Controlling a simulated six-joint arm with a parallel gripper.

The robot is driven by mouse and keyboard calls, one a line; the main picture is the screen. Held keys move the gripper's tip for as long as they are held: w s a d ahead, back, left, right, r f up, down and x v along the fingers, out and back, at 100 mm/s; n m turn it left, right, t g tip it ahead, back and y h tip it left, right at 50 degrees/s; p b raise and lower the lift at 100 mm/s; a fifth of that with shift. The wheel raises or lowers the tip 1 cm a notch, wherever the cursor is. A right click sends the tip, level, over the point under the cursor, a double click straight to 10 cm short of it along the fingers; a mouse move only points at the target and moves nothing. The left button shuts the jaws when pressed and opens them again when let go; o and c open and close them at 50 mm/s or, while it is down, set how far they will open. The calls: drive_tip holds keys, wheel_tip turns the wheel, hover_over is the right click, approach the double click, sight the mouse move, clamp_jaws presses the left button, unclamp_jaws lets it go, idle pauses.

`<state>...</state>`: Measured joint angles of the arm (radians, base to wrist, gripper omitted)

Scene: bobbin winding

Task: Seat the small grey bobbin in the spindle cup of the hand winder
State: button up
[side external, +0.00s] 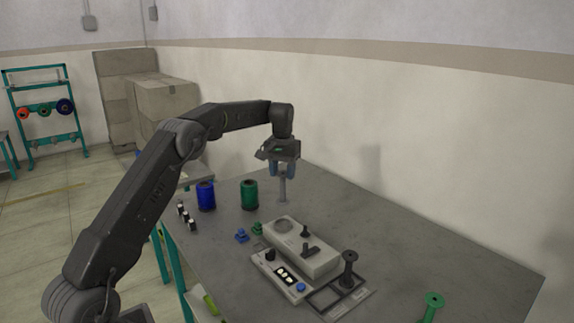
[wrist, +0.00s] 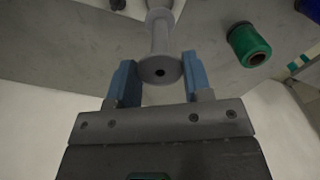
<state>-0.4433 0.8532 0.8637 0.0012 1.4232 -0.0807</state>
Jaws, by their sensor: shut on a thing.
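The small grey bobbin (side external: 283,190) hangs upright below my gripper (side external: 283,172). In the wrist view the bobbin (wrist: 160,40) has a flange at each end, and the near flange with its dark centre hole lies between the blue fingers of my gripper (wrist: 158,78). My gripper is shut on it. The hand winder (side external: 316,264) is a pale grey box on the table, in front and to the right of the bobbin, with a round disc and black knobs on top. I cannot clearly make out the spindle cup. The bobbin is apart from the winder.
A blue spool (side external: 206,196) and a green spool (side external: 249,195) stand left of the bobbin. Small blue (side external: 241,236) and green parts lie before the winder. The table's back right (side external: 400,235) is clear.

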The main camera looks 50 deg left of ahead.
sight(282, 201)
drive_tip(key=shift+f, duration=3.25)
drive_tip(key=shift+f, duration=0.7)
drive_tip(key=shift+f, duration=0.25)
drive_tip(key=o, duration=0.8)
drive_tip(key=shift+r, duration=0.1)
drive_tip(key=shift+r, duration=3.45)
